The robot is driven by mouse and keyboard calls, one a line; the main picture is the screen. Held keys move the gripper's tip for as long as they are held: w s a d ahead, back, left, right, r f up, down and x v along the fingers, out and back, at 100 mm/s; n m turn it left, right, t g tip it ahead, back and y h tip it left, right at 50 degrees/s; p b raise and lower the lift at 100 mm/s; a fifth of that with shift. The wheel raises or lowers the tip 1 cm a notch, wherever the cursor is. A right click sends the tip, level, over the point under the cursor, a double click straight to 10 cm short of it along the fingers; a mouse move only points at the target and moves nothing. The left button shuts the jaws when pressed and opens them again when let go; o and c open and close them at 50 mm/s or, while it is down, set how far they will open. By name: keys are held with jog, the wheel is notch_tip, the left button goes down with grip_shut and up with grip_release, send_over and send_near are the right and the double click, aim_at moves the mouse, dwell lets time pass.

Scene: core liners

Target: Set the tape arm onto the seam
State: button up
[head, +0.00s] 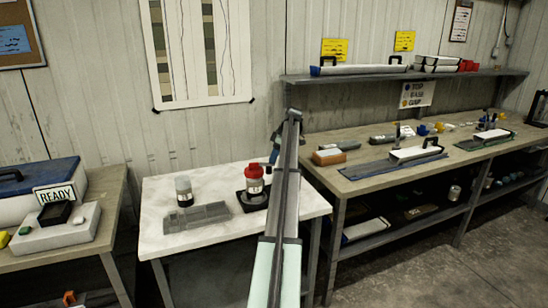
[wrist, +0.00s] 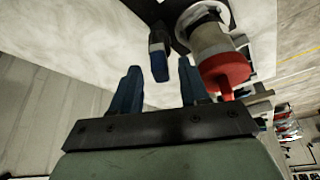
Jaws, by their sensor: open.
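A liner piece with a red cap (head: 255,172) stands upright in a dark holder (head: 253,199) on the white table. In the wrist view its red cap (wrist: 224,68) and pale body (wrist: 207,38) are right of my fingers. A short dark piece with a blue end (wrist: 158,62), seemingly the tape arm, shows beyond and between my fingertips, beside the liner. My gripper (wrist: 159,66) is open, its two blue fingers apart, with nothing visibly held. In the head view my arm hides most of the gripper and the tape arm. I cannot make out the seam.
A workbench (head: 350,188) with liner trays stands right, under a shelf (head: 400,75). A READY sign (head: 55,194) and cases occupy the left bench.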

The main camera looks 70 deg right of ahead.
jog(key=shift+w+f, duration=0.1)
jog(key=shift+f, duration=0.15)
jog(key=shift+c, duration=0.3)
grip_shut()
